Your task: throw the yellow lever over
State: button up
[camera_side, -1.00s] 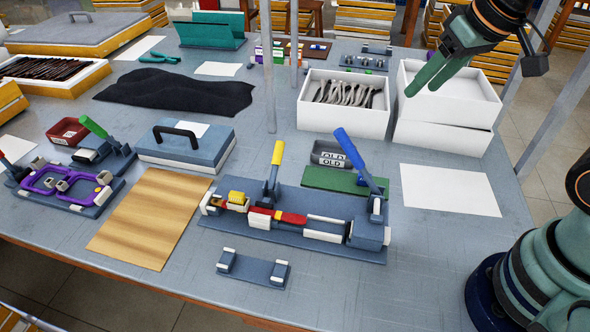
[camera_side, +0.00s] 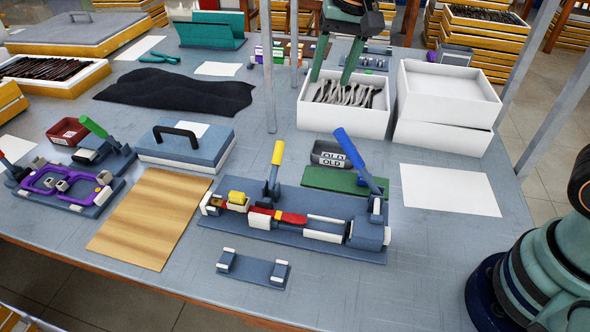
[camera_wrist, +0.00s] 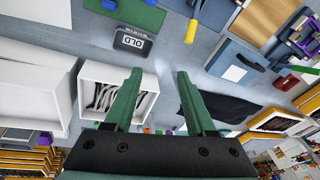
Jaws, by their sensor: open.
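The yellow lever (camera_side: 277,153) stands nearly upright on the blue-grey fixture (camera_side: 227,223) in the middle of the table. It also shows at the top of the wrist view (camera_wrist: 191,30). Beside it on the same fixture are a blue lever (camera_side: 351,148), tilted up to the left, and a red part (camera_side: 290,218) lying flat. My gripper (camera_side: 330,78) is open and empty, behind the yellow lever and above the white box of metal pieces. In the wrist view its two green fingers (camera_wrist: 158,75) are spread apart with nothing between them.
A white box (camera_side: 343,123) holds several metal pieces, with stacked white trays (camera_side: 450,92) to its right. A dark bin marked OLD (camera_side: 328,147) stands behind the fixture. Thin grey posts (camera_side: 269,80) rise from the table. A wooden board (camera_side: 150,215) lies left of the fixture.

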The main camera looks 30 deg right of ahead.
jog(key=m+g, duration=0.1)
jog(key=m, duration=0.1)
send_near(280, 141)
jog(key=d+r, duration=0.1)
jog(key=d, duration=0.1)
jog(key=f, duration=0.4)
jog(key=w+a+f, duration=0.1)
jog(key=f, duration=0.3)
jog(key=a+f, duration=0.1)
jog(key=f, duration=0.3)
jog(key=shift+w+a, duration=0.25)
jog(key=shift+w, duration=0.15)
jog(key=shift+c, duration=0.3)
grip_shut()
